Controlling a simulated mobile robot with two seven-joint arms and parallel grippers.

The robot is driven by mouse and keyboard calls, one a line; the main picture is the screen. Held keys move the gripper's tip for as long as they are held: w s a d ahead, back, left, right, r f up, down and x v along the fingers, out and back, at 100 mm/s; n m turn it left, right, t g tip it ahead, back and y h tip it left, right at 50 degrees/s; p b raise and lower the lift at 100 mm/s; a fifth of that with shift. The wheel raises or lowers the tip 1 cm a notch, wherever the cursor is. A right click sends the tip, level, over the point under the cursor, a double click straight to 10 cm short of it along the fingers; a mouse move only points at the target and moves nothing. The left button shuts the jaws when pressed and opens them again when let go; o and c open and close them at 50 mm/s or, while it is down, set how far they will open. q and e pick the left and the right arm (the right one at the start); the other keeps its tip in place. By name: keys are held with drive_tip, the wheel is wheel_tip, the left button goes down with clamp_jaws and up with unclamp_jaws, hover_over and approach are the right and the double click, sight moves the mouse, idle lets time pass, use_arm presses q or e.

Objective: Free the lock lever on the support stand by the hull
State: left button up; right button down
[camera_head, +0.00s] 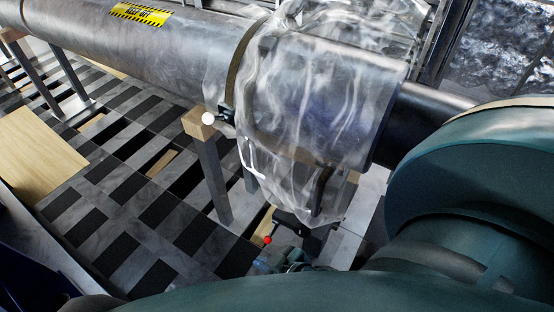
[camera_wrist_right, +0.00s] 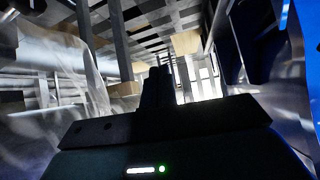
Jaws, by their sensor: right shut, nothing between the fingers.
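The hull (camera_head: 150,45) is a long grey metal cylinder crossing the upper part of the head view. Clear wrinkled plastic film (camera_head: 300,90) wraps its right part and hangs down. A red ball knob (camera_head: 267,240) on a short dark lever shows below the film, by a dark fitting partly hidden behind the film. I take it for the lock lever of the support stand. My right gripper (camera_wrist_right: 158,75) is shut and empty in the right wrist view. In the head view, teal parts of my right arm show just right of the red knob; fingertips are unclear. My left gripper is not in view.
A post (camera_head: 213,182) with a wooden block and white ball knob (camera_head: 208,118) stands left of the film. A dark strap crosses the hull there. A checkered grey floor (camera_head: 120,170) lies left. A yellow-black label (camera_head: 140,14) is on the hull. My teal arm fills the lower right.

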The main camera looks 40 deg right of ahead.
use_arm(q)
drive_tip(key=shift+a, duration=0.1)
use_arm(e)
drive_tip(key=shift+a, duration=0.1)
